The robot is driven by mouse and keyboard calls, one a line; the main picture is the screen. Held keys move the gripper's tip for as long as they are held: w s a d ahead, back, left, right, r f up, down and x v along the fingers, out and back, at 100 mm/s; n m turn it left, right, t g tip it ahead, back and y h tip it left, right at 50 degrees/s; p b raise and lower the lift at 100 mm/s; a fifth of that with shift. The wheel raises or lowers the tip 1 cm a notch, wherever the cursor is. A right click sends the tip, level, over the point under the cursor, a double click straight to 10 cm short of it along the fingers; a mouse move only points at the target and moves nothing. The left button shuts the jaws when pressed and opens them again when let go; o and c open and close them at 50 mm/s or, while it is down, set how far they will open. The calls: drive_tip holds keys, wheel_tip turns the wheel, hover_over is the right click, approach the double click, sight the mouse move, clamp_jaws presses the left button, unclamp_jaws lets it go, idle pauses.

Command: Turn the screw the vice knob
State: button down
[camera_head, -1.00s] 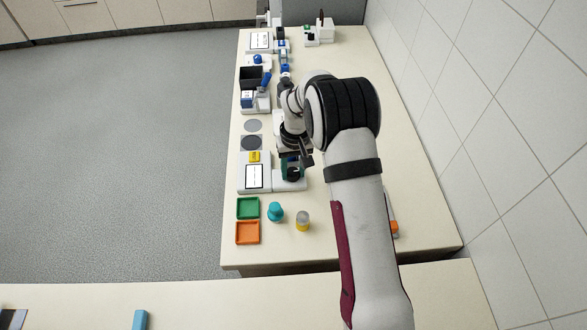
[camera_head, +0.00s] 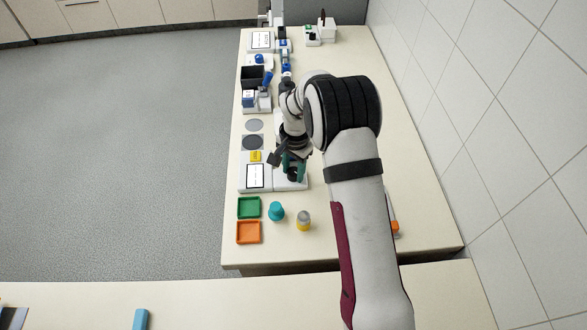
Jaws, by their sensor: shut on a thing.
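The vice knob (camera_head: 293,175) is a small dark round piece on top of a white block (camera_head: 294,185) at the right end of a white station on the counter. My gripper (camera_head: 294,168) points down over it, with its dark green fingers on either side of the knob, shut on it. A dark bracket (camera_head: 275,158) on my wrist sticks out to the left. My wrist and fingers hide part of the knob and the back of the block.
A white panel (camera_head: 255,176) and a yellow block (camera_head: 255,156) lie left of the knob. Nearer are a green tray (camera_head: 248,207), an orange tray (camera_head: 248,232), a teal knobbed piece (camera_head: 276,211) and a grey-yellow cylinder (camera_head: 304,220). A tiled wall (camera_head: 500,130) stands right.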

sight(295, 173)
drive_tip(key=shift+m, duration=0.8)
drive_tip(key=shift+c, duration=2.1)
unclamp_jaws()
wheel_tip(295, 173, up, 16)
drive_tip(key=shift+s+d, duration=0.15)
drive_tip(key=shift+s, duration=0.05)
drive_tip(key=shift+f, duration=0.1)
